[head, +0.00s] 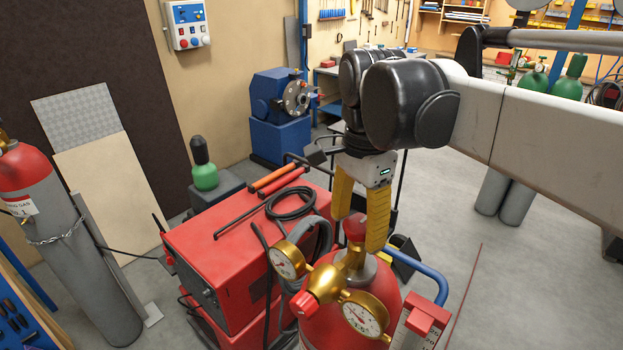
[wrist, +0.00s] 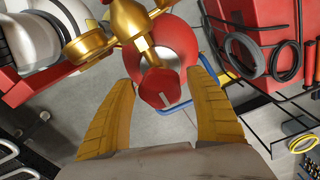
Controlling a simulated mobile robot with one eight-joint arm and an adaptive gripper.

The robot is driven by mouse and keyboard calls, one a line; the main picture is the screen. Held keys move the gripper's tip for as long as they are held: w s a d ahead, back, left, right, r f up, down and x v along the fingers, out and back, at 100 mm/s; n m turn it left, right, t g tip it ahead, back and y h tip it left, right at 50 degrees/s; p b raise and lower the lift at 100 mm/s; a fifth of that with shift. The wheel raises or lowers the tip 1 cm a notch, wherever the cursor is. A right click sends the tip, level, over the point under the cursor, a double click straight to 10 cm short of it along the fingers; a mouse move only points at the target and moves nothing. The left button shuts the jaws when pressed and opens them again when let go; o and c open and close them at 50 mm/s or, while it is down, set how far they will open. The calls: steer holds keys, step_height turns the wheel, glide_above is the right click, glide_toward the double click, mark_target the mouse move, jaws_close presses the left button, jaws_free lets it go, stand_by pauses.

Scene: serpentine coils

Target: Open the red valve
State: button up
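The red valve (head: 355,229) is a small knob on top of the brass fitting of a red gas cylinder (head: 375,290). In the wrist view the valve (wrist: 158,88) shows as a faceted red cap with a pale mark. My gripper (head: 358,231) points down from above, with its two yellow fingers on either side of the valve. In the wrist view my gripper (wrist: 162,80) is open, with a gap between each finger and the valve. A second red knob (head: 305,302) sits on the regulator in front.
Two pressure gauges, a left one (head: 286,260) and a right one (head: 365,314), stick out from the fitting. A red welding machine (head: 235,245) with black cables stands close on the left. A blue cart handle (head: 425,272) curves behind the cylinder. Open floor (head: 510,280) lies to the right.

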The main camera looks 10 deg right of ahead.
steer(key=c, duration=0.8)
steer(key=shift+s+n, duration=0.1)
steer(key=shift+n, duration=0.3)
steer(key=n, duration=0.4)
steer(key=shift+s+d+n+b, duration=0.1)
steer(key=shift+s+n+b, duration=0.05)
steer(key=shift+n+b, duration=0.2)
steer(key=n, duration=0.5)
steer(key=shift+d+n, duration=0.2)
steer(key=shift+n, duration=0.05)
steer(key=n, duration=0.6)
steer(key=shift+d+b, duration=0.2)
steer(key=shift+b, duration=0.2)
steer(key=n, duration=0.6)
steer(key=shift+d+n, duration=0.2)
steer(key=shift+n, duration=0.2)
